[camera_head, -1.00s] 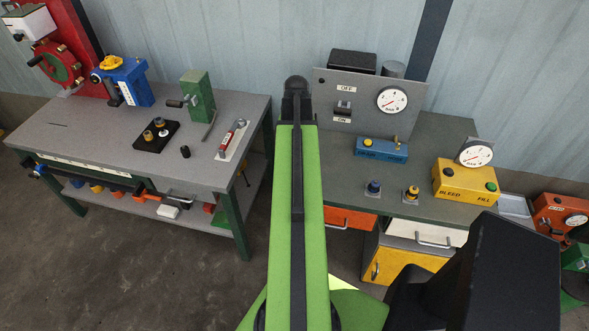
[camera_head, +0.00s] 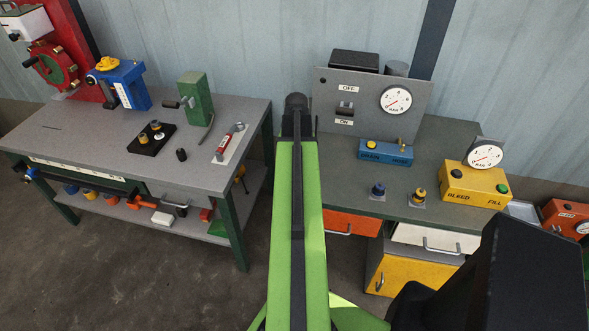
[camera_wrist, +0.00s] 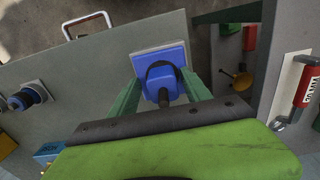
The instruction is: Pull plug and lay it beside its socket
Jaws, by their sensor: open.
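In the wrist view a blue plug (camera_wrist: 161,80) with a dark ring around it stands on a square blue socket (camera_wrist: 158,56) with a pale rim, near the bench edge. My gripper (camera_wrist: 163,84) is open, its two green fingers on either side of the plug. I cannot tell whether either finger touches it. In the head view my green arm hides the plug, the socket and the fingers; only the dark wrist end (camera_head: 296,112) shows.
Left of the socket in the wrist view is a blue knob (camera_wrist: 30,95), with bare bench top between. In the head view this bench also carries a yellow knob (camera_head: 418,195), a blue box (camera_head: 386,153) and a yellow box (camera_head: 475,186). Another bench (camera_head: 80,145) stands left, across a gap.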

